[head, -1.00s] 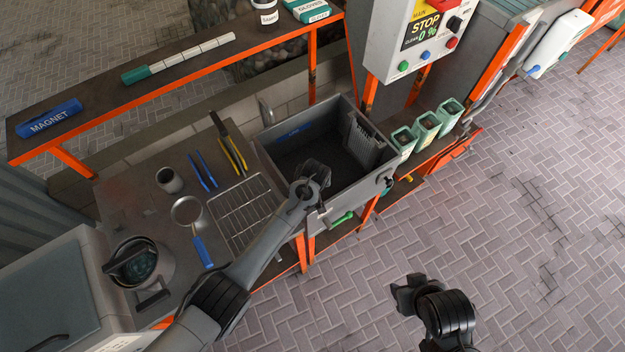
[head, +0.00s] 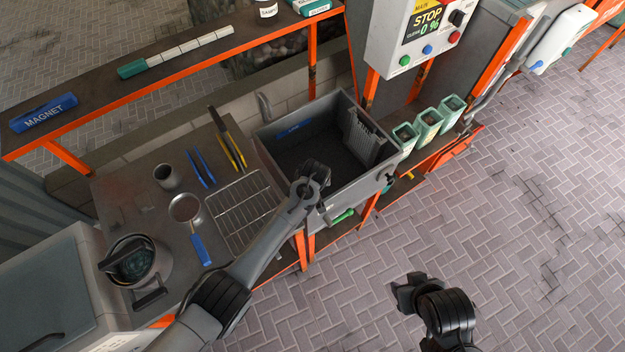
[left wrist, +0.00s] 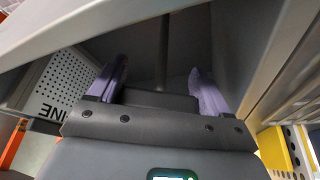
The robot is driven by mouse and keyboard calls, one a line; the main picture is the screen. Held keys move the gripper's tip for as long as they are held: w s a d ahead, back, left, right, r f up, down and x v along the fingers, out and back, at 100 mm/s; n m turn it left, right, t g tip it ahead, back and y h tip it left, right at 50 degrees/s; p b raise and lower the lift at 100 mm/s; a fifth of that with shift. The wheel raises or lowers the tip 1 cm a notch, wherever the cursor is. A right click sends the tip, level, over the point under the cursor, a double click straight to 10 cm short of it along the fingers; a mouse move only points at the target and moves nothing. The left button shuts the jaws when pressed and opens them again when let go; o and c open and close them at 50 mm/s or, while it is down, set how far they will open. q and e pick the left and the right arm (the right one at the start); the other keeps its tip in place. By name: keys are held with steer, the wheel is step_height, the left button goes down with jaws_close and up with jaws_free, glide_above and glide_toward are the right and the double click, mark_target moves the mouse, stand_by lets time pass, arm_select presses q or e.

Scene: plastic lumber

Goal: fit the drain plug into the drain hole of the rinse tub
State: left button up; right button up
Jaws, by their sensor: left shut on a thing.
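The rinse tub (head: 362,190) is a grey rectangular basin with a dark floor, set into the bench. My left gripper (head: 308,182) is over its near-left corner in the head view. In the left wrist view its two purple-grey fingers (left wrist: 158,78) point into the dark tub, with a gap between them. A dark block shows low between the fingers; I cannot tell it clearly from the gripper body. The drain plug is not clearly visible, and the drain hole is hidden. My right gripper (head: 404,284) hangs over the brick floor, away from the bench; its jaw gap is unclear.
A perforated grey basket (head: 362,138) hangs inside the tub's right side. A wire rack (head: 240,212) lies left of the tub, near yellow-and-black tongs (head: 229,140). Several green cups (head: 427,125) stand to the right. A green handle (head: 342,215) sits below the tub's front.

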arm_select(q)
steer(key=o, duration=1.4)
steer(key=shift+s+r, duration=0.15)
steer(key=shift+r, duration=0.25)
steer(key=p+v, duration=0.3)
steer(key=v, duration=0.7)
